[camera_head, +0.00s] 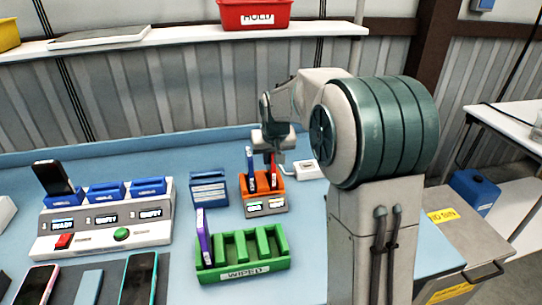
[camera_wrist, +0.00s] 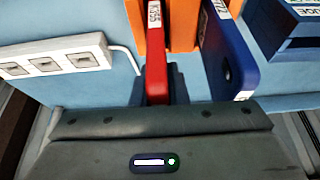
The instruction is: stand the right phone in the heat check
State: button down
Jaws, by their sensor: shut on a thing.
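The orange two-slot stand (camera_head: 264,203) with two small lit displays, which I take to be the heat check, stands on the blue table. A red phone (camera_head: 273,170) is upright at its right slot; it also shows in the wrist view (camera_wrist: 157,75). Its lower edge is hidden, so I cannot tell if it is fully seated. A blue phone (camera_head: 250,165) stands in the left slot; the wrist view shows it beside the red one (camera_wrist: 232,62). My gripper (camera_head: 271,152) is above the stand, shut on the red phone. Its fingertips are mostly hidden.
A green WIPED rack (camera_head: 243,270) holds a purple phone (camera_head: 203,240). A white three-dock station (camera_head: 105,232) holds a black phone (camera_head: 52,178). A blue block (camera_head: 208,188) and a white socket strip (camera_head: 308,170) flank the stand. Phones lie at front left.

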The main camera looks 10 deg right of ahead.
jog(key=shift+f, duration=0.3)
dwell(0.7)
dwell(0.3)
jog(key=c, duration=1.3)
grip_release()
jog(key=shift+c, duration=0.2)
jog(key=v, duration=1.4)
jog(key=shift+b, duration=0.4)
notch_tip(320, 180, up, 7)
jog(key=p, duration=0.6)
